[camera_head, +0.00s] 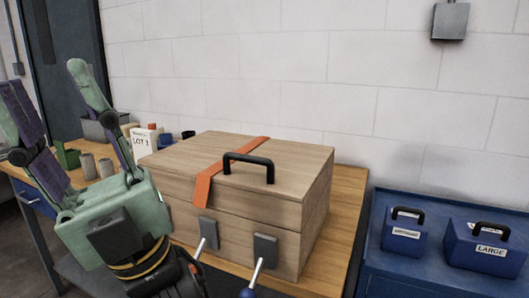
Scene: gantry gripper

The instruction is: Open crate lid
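The wooden crate (255,238) stands on a wooden-topped bench. Its lid (290,165) is down, with a black handle (262,162) on top and an orange strap (208,180) across the top and over the front edge. Two grey latch plates are on the crate's front, the left one (208,232) and the right one (265,250), each with a metal lever angled downward. The right lever ends in a blue knob (247,293). My gripper (42,78) is left of the crate, its two green fingers pointing up and spread wide. Nothing is between them.
A white box labelled LOT 3 (143,140), small cups (88,166) and a green bin (68,157) stand behind and left of the crate. At right, a blue surface (385,270) holds two blue handled blocks (405,232) (485,248). A white block wall stands behind.

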